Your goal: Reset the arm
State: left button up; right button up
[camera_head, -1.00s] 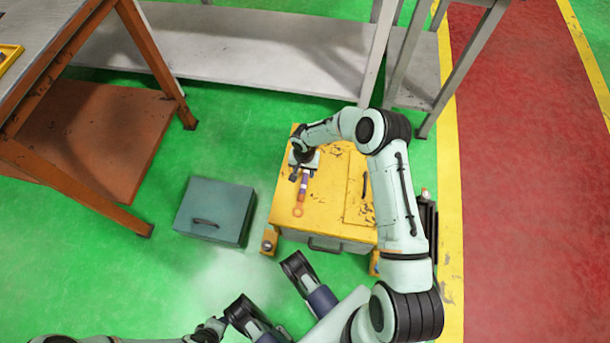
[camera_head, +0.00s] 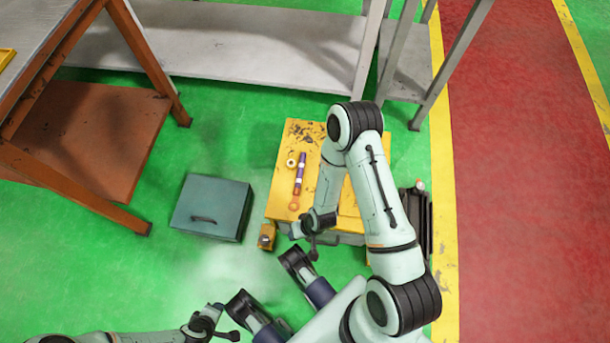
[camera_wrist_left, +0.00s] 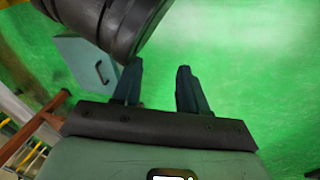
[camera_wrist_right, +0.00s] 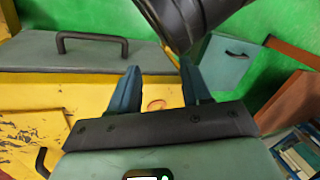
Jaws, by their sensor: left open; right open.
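My right arm (camera_head: 380,185) reaches over the right part of a yellow cabinet. Its gripper (camera_wrist_right: 160,80) is open with nothing between the fingers; in the head view it (camera_head: 312,248) is at the cabinet's front edge. A purple and orange rod (camera_head: 300,176) lies on the cabinet top, with an orange ring (camera_head: 294,206) at its near end and a small pale ring (camera_head: 291,163) beside its far end. The orange ring shows partly in the right wrist view (camera_wrist_right: 157,104). My left gripper (camera_wrist_left: 158,72) is open and empty over the green floor, low in the head view (camera_head: 226,325).
The yellow cabinet (camera_head: 284,190) is in the middle. A grey-green box (camera_head: 212,205) stands on the floor to its left. An orange-legged table (camera_head: 140,50) is at left and a grey shelf (camera_head: 250,50) behind.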

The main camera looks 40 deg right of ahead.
jog(key=shift+s+d+h, duration=0.3)
jog(key=shift+s, duration=0.55)
jog(key=shift+r, duration=0.1)
pick_arm(q)
jog(key=s+d+r+g+p, duration=0.1)
jog(key=s+d+r+p, duration=0.1)
jog(key=r+p, duration=0.5)
jog(key=s+d+r+g+h+p, duration=0.1)
jog(key=s+r+p, duration=0.2)
jog(key=r+p, duration=0.4)
jog(key=s+d+r+m+g+p, duration=0.1)
jog(key=s+d+r+p, duration=0.1)
jog(key=r+p, duration=0.5)
notch_tip(320, 180, up, 2)
jog(key=shift+s+d+r+h+p, duration=0.1)
jog(key=shift+s+d+h+p, duration=0.3)
jog(key=shift+s, duration=0.15)
pick_arm(e)
jog(key=s+a+r+g, duration=0.1)
jog(key=s+a+r, duration=0.1)
jog(key=r, duration=0.5)
jog(key=s+a+r+n+g+y, duration=0.1)
jog(key=s+a+r, duration=0.1)
jog(key=r, duration=0.6)
jog(key=s+a+r+g, duration=0.1)
jog(key=s+r, duration=0.3)
jog(key=r, duration=0.4)
jog(key=shift+a+y, duration=0.4)
